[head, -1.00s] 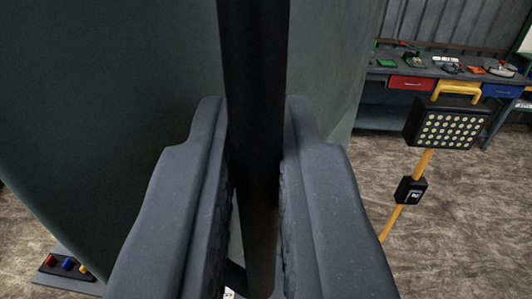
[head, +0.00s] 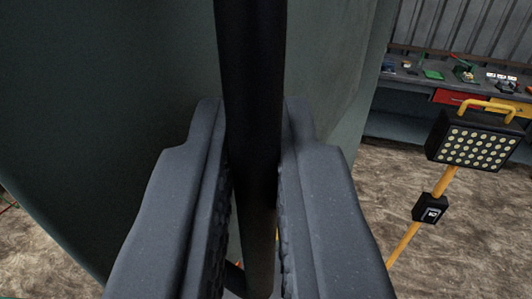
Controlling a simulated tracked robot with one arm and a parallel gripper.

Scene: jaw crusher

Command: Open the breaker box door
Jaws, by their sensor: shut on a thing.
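My gripper (head: 254,190) fills the lower middle of the head view, its two grey fingers on either side of a black vertical bar handle (head: 252,70). It is shut on that handle. Behind the handle is a large dark green panel (head: 110,110), which looks like the breaker box door. A paler green face (head: 335,60) meets it to the right of the handle. The handle's lower end bends toward the panel between the fingers. The hinge and the inside of the box are not in view.
A yellow-poled work light (head: 472,145) stands on the right. Behind it is a workbench (head: 410,75) with small items on top and a red drawer (head: 460,98). The brown floor (head: 385,165) between them is open.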

